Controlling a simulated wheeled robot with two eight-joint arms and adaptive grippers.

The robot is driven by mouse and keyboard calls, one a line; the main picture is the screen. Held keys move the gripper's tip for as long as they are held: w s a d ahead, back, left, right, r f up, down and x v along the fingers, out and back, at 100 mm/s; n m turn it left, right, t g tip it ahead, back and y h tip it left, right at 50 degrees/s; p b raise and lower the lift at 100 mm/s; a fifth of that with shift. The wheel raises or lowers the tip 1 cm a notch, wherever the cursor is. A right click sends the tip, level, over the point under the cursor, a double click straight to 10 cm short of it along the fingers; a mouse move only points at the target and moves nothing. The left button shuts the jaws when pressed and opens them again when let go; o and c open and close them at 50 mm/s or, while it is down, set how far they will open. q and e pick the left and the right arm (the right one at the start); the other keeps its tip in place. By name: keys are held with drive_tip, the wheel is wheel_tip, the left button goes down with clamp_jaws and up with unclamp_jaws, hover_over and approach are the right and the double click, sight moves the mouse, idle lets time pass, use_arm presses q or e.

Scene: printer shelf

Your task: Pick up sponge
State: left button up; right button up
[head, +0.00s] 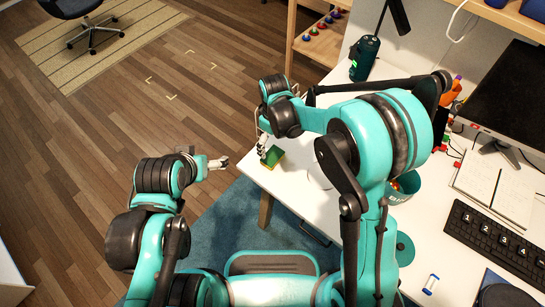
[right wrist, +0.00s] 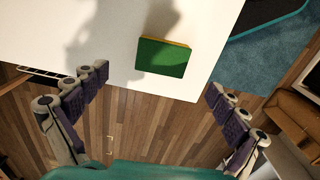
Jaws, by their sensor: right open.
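A green and yellow sponge (head: 272,156) lies flat near the left corner of the white desk (head: 290,185). In the right wrist view the sponge (right wrist: 163,57) lies green side up, close to the desk edge. My right gripper (head: 262,143) is just left of the sponge in the head view. In the right wrist view its fingers (right wrist: 158,105) are spread wide, with the sponge between and beyond them, untouched. My left gripper (head: 219,163) is over the floor, left of the desk; its fingers are too small to judge.
A teal cup (head: 405,187), a notebook (head: 495,188), a keyboard (head: 495,240) and a monitor (head: 505,95) are to the right. A wooden shelf (head: 318,42) stands behind. The desk around the sponge is clear.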

sight(273, 155)
drive_tip(key=f+b, duration=0.1)
drive_tip(key=f, duration=0.1)
drive_tip(key=f+b, duration=0.1)
drive_tip(key=f, duration=0.1)
drive_tip(key=f+b, duration=0.1)
drive_tip(key=f, duration=0.2)
drive_tip(key=shift+s+a+f, duration=0.1)
drive_tip(key=shift+a, duration=0.15)
drive_tip(key=c, duration=0.9)
